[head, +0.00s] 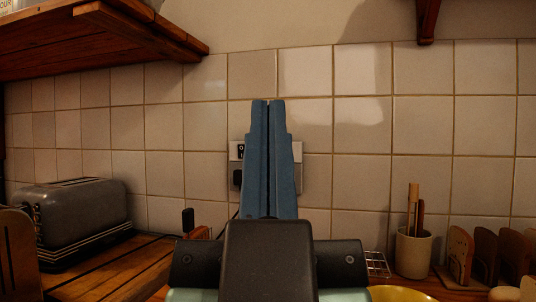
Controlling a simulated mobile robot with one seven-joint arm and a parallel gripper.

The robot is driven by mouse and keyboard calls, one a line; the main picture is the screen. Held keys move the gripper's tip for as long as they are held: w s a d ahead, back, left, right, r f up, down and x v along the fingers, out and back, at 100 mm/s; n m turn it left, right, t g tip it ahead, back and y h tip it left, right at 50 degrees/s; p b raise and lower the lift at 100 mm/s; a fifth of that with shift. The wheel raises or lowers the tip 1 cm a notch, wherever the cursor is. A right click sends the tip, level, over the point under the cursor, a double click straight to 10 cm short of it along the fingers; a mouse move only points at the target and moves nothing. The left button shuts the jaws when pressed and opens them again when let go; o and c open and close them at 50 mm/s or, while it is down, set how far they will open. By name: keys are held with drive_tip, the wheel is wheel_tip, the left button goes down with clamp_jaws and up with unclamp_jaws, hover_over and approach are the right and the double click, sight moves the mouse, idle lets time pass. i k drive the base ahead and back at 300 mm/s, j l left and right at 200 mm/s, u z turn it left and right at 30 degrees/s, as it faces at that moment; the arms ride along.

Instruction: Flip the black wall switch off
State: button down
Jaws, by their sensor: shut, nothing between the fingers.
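My gripper (268,103) rises up the middle of the head view, its two blue fingers shut together with nothing between them. Behind the fingers a pale wall plate (235,158) is fixed to the tiled wall; the fingers hide most of it. A small black switch (241,148) shows at the plate's upper left, just left of the fingers. Whether it is on or off I cannot tell. A black plug-like piece (237,178) sits below it. The fingertips reach above the plate in the picture; whether they touch the wall or switch is not clear.
A grey toaster (82,212) stands on the wooden counter (105,270) at left. A cup with wooden utensils (413,252), a wooden rack (485,258) and a yellow bowl (400,294) are at right. A wooden shelf (95,40) overhangs the upper left.

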sight(240, 146)
drive_tip(key=i, duration=0.65)
drive_tip(key=l+u, duration=0.5)
drive_tip(key=l, duration=0.55)
